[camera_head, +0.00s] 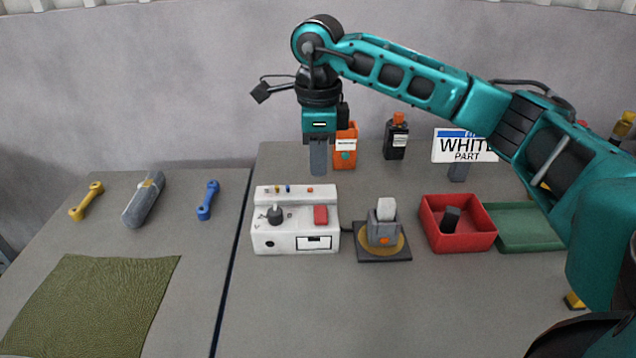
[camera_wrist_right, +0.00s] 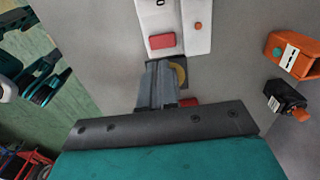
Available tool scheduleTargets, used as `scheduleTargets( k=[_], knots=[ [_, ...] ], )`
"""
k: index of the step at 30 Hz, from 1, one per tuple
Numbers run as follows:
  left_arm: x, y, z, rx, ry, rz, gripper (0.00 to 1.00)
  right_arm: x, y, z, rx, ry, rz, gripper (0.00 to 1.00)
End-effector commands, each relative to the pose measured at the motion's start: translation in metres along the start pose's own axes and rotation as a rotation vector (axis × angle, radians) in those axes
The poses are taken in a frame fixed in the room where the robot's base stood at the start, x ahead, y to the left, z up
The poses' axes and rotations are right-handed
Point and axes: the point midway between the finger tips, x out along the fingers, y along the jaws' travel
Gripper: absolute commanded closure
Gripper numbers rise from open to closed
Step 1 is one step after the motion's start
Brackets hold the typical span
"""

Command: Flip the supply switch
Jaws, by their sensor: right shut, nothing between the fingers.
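A white control box (camera_head: 296,240) stands on the right-hand grey table. On its top are a black knob (camera_head: 274,213) at the left and a red switch block (camera_head: 320,214) at the right. The red block also shows in the right wrist view (camera_wrist_right: 162,41). I cannot tell which of these is the supply switch. My right gripper (camera_head: 318,172) points down, shut and empty, above and behind the box, apart from it. Its fingers show in the right wrist view (camera_wrist_right: 158,92). My left gripper is not in view.
Right of the box are a dark stand (camera_head: 398,254) bearing a grey part, a red tray (camera_head: 459,245) with a dark block inside and a green tray (camera_head: 525,238).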

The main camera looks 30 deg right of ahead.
Motion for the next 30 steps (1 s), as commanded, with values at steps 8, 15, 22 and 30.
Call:
scheduleTargets(
  k=[8, 15, 22, 30],
  knots=[
    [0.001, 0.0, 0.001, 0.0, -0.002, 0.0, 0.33, -0.038, 0.0, 0.0, 0.0, -0.001, 0.0, 1.0],
    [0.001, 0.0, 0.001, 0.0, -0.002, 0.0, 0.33, -0.042, 0.0, 0.0, 0.0, 0.0, 0.001, 1.0],
    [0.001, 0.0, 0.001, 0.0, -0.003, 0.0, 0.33, -0.042, 0.0, 0.0, 0.0, -0.001, 0.001, 1.0],
    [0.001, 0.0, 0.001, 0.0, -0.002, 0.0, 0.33, -0.042, 0.0, 0.0, 0.0, -0.001, 0.0, 1.0]
  ],
)
